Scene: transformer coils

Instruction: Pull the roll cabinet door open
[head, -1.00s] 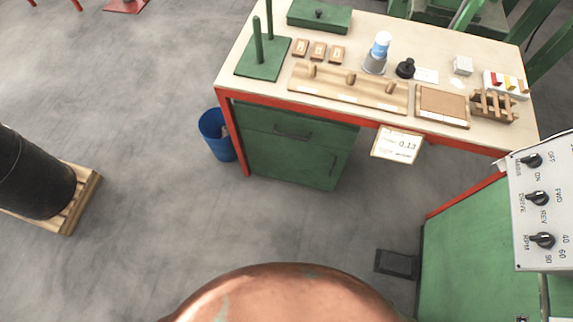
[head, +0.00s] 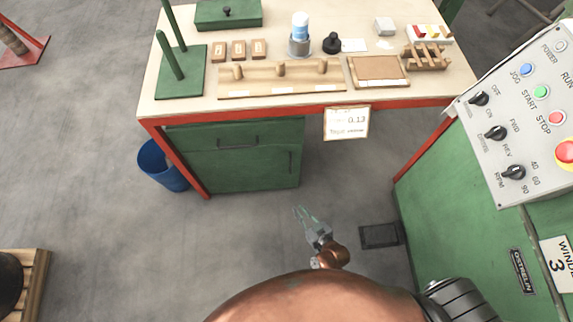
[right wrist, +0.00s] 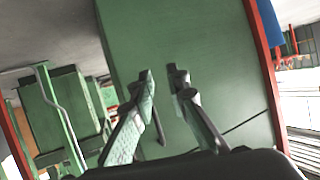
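The green roll cabinet (head: 232,165) stands under the left part of the workbench. Its lower door (head: 240,172) looks shut and has a vertical dark handle (head: 291,162) near its right edge. My right gripper (head: 304,210) is open and empty, in front of the cabinet and below the handle in the head view. In the right wrist view, the open fingers (right wrist: 162,75) point at the green cabinet front (right wrist: 205,40). A dark bar, likely the door handle (right wrist: 158,125), shows between the fingers, which look apart from it. My left gripper is not in view.
The workbench (head: 190,112) has a red frame and carries blocks, a bottle and trays. A card (head: 346,122) hangs from its front edge. A blue bin (head: 163,165) stands left of the cabinet. A green control console (head: 450,200) stands right; a black pedal (head: 380,236) lies on the floor.

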